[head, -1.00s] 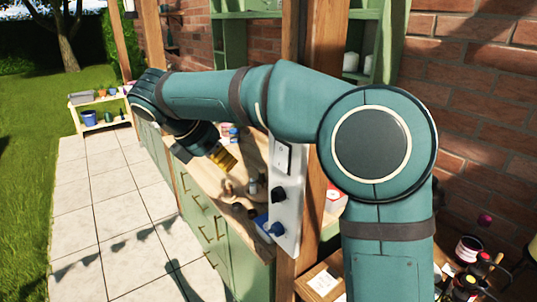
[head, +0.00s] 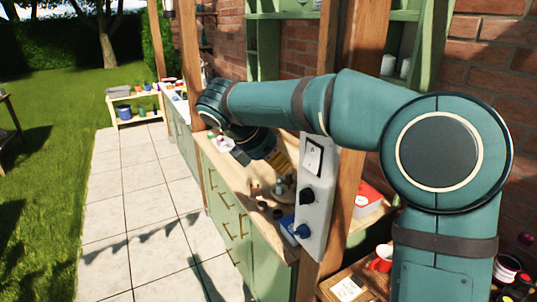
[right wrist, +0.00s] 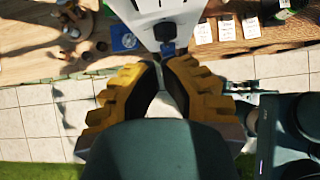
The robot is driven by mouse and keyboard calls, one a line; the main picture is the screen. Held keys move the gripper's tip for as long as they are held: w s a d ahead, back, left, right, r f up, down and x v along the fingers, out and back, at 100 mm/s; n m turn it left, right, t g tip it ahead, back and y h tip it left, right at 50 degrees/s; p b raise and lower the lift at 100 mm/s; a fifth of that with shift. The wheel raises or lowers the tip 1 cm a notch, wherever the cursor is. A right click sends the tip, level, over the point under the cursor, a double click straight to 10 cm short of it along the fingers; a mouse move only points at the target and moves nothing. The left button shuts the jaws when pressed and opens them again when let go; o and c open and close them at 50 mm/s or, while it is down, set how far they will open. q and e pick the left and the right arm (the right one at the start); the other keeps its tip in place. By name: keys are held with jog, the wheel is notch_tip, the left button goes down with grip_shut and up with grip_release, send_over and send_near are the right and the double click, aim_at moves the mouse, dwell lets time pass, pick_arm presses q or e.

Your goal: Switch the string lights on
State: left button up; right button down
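A white control panel (head: 313,222) is on a wooden post in the head view. It carries a rocker switch (head: 314,158), a black knob (head: 306,195) and a blue knob (head: 301,231), top to bottom. My right gripper (head: 281,161), with yellow fingers, is just left of the rocker switch in that picture. In the right wrist view its fingers (right wrist: 161,68) have a narrow gap between them and hold nothing. The blue knob (right wrist: 167,48) shows just beyond the fingertips, with no clear contact. No string lights show, and the switch's setting cannot be read. My left gripper is out of view.
A wooden counter (head: 225,165) with small items lies behind the panel, over green cabinets (head: 228,220). The tiled path (head: 130,205) is clear.

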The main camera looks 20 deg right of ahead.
aim_at(307, 166)
jog(key=shift+w+d+f, duration=0.1)
jog(key=shift+d+f, duration=0.35)
jog(key=shift+d, duration=0.5)
jog(key=shift+w+d+f, duration=0.1)
jog(key=shift+d+f, duration=0.35)
jog(key=shift+d, duration=0.5)
jog(key=shift+w+d+f, duration=0.1)
jog(key=shift+d+f, duration=0.35)
jog(key=shift+d, duration=0.5)
jog(key=shift+s, duration=0.1)
jog(key=shift+d+h+p, duration=0.4)
jog(key=shift+h+p, duration=0.05)
jog(key=shift+h, duration=0.05)
jog(key=shift+f, duration=0.15)
jog(key=shift+r+p, duration=0.8)
jog(key=shift+p, duration=0.1)
